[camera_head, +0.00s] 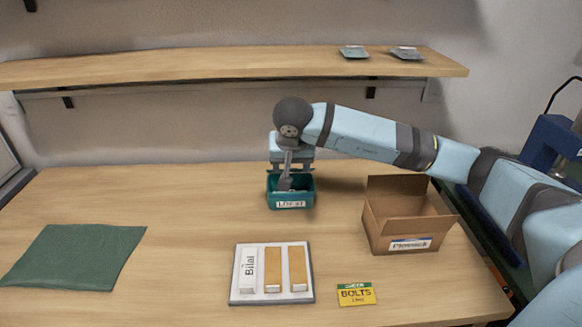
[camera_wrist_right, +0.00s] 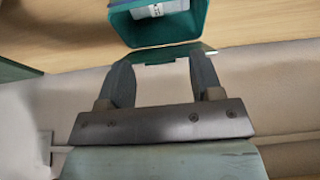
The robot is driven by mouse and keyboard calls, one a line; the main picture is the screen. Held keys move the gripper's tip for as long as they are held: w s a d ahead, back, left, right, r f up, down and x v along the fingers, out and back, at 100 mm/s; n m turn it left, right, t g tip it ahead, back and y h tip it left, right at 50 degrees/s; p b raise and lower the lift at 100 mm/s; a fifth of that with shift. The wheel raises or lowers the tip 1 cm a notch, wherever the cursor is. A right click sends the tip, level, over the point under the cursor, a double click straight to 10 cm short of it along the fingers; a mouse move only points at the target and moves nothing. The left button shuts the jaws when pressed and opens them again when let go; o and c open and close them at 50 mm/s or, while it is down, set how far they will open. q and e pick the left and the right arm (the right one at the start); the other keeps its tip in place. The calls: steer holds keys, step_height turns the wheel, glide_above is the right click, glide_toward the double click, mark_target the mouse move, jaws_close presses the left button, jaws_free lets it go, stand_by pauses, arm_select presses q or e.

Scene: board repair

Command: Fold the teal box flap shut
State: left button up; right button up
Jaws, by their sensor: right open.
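The teal box (camera_head: 291,201) stands on the table in the head view, with a white label on its front. Its top is open and something lies inside. My right gripper (camera_head: 290,168) is over the box's back edge, coming from behind and above. In the right wrist view the teal box (camera_wrist_right: 158,32) shows at the top, with a white-labelled item inside. My right gripper's two fingers (camera_wrist_right: 163,75) are apart. A thin teal strip, apparently the flap (camera_wrist_right: 178,52), lies near the fingertips; I cannot tell whether they touch it. My left gripper is out of view.
An open cardboard box (camera_head: 405,220) stands right of the teal box. A green mat (camera_head: 75,255) lies at left. A wooden shelf (camera_head: 220,66) runs behind.

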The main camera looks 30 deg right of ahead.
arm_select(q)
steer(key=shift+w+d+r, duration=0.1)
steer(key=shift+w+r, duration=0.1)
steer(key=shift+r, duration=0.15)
arm_select(e)
steer(key=shift+f, duration=0.2)
steer(key=shift+w, duration=0.1)
jaws_close()
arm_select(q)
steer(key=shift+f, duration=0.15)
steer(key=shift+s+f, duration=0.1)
arm_select(e)
steer(key=shift+d, duration=0.1)
steer(key=shift+f, duration=0.1)
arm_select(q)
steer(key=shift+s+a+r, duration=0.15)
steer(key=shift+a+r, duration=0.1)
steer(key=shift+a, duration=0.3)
arm_select(e)
steer(key=shift+s+f, duration=0.15)
steer(key=shift+s, duration=0.05)
